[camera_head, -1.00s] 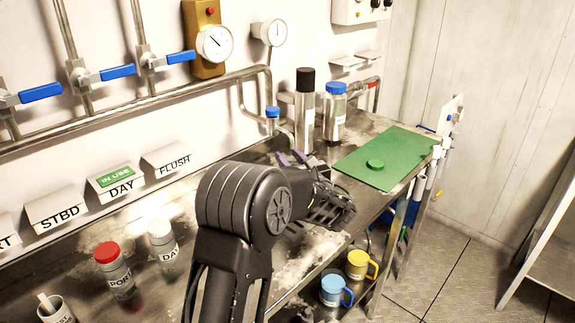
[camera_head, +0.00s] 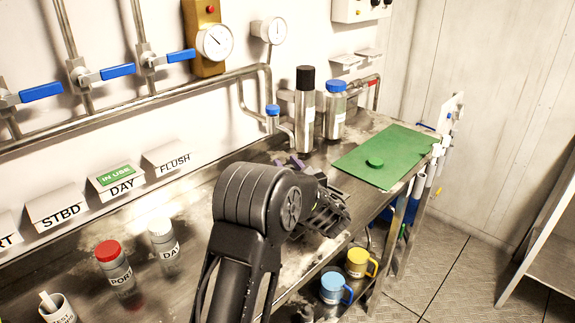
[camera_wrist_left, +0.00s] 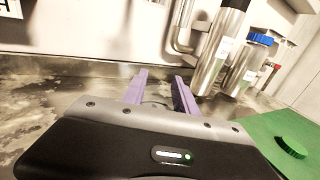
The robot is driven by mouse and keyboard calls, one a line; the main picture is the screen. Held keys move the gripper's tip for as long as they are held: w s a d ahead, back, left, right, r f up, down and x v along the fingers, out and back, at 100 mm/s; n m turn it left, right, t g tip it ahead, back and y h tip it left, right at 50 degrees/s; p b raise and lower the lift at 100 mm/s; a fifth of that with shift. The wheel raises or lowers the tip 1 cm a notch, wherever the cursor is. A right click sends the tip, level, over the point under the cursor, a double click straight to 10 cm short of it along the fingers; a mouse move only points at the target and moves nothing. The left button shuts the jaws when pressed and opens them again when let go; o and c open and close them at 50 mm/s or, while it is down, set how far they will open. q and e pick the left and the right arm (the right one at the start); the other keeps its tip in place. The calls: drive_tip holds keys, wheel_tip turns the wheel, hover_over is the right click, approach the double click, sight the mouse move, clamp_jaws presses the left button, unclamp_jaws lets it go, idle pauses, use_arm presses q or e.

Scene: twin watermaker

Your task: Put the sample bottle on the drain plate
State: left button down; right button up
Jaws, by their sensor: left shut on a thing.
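My left gripper (camera_head: 289,162) reaches over the bench, its purple fingertips showing beyond my dark wrist. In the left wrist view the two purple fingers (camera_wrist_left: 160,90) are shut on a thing. Only a faint curved rim of it shows between them, in the place of the sample bottle (camera_wrist_left: 155,103). Its body is hidden behind the gripper housing, so I cannot tell whether it touches the bench. The gripper is in front of the wall pipe and the blue-topped tap (camera_head: 272,112). I cannot make out the drain plate. My right gripper is not in view.
A tall black-capped bottle (camera_head: 305,110) and a blue-capped metal bottle (camera_head: 335,112) stand close behind the gripper. A green mat (camera_head: 405,150) with a green cap (camera_head: 375,162) lies to the right. PORT (camera_head: 117,271) and DAY (camera_head: 164,247) bottles stand at left. Mugs (camera_head: 333,290) are below the bench.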

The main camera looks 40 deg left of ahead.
use_arm(q)
drive_tip(key=c, duration=1)
unclamp_jaws()
drive_tip(key=shift+f, duration=0.1)
drive_tip(key=shift+o, duration=0.2)
drive_tip(key=shift+r, duration=0.25)
drive_tip(key=b+v, duration=0.1)
drive_tip(key=v, duration=0.9)
drive_tip(key=shift+d+f, duration=0.15)
drive_tip(key=shift+d, duration=0.1)
drive_tip(key=shift+b+v, duration=0.35)
drive_tip(key=shift+v, duration=0.45)
drive_tip(key=shift+s, duration=0.15)
